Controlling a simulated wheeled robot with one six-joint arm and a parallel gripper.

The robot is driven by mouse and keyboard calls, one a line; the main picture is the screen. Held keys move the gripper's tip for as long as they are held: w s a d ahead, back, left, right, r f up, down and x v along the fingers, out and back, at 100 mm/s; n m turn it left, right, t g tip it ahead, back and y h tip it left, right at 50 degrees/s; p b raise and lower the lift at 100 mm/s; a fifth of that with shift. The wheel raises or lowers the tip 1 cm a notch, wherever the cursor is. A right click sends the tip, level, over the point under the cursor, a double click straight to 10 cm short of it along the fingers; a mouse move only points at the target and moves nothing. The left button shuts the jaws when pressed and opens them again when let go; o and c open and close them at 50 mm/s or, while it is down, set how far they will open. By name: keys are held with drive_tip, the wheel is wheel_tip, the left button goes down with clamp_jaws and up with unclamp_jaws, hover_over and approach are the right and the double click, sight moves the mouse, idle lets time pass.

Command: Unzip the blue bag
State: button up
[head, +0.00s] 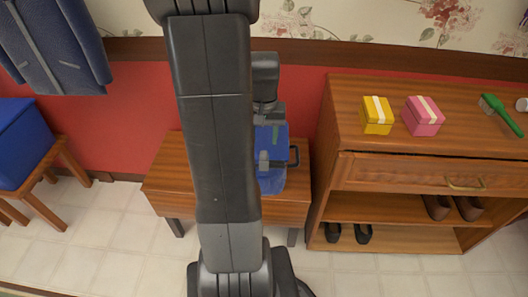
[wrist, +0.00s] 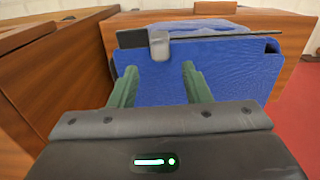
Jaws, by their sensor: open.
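The blue bag (head: 272,181) stands on a low wooden bench, partly hidden behind my arm in the head view. In the wrist view the blue bag (wrist: 225,70) fills the middle, with a dark strip along its upper edge. A grey tab (wrist: 159,44) sits on this strip, left of the bag's middle. My gripper (wrist: 160,70) is open, its two green fingers apart and pointing at the bag below the tab. Nothing shows between the fingers. Whether the fingertips touch the bag, I cannot tell.
The bench (head: 168,190) has bare room left of the bag. A wooden shoe cabinet (head: 345,120) stands close on the right, with a yellow box (head: 377,116), a pink box (head: 424,117) and a green brush (head: 500,113) on top. A stool (head: 55,160) holds a blue object at left.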

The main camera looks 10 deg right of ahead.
sight(264, 152)
wheel_tip(264, 152, down, 6)
drive_tip(key=shift+r+b, duration=0.1)
drive_tip(key=shift+b, duration=0.4)
drive_tip(key=c, duration=0.9)
drive_tip(key=w+a, duration=0.1)
drive_tip(key=a, duration=0.5)
drive_tip(key=w+a+p, duration=0.1)
drive_tip(key=w+a, duration=0.1)
drive_tip(key=a, duration=0.5)
drive_tip(key=w+a+p, duration=0.1)
drive_tip(key=w+a, duration=0.1)
drive_tip(key=a, duration=0.4)
drive_tip(key=shift+a, duration=0.3)
drive_tip(key=o, duration=0.9)
drive_tip(key=shift+s, duration=0.1)
wheel_tip(264, 152, up, 14)
drive_tip(key=p, duration=0.2)
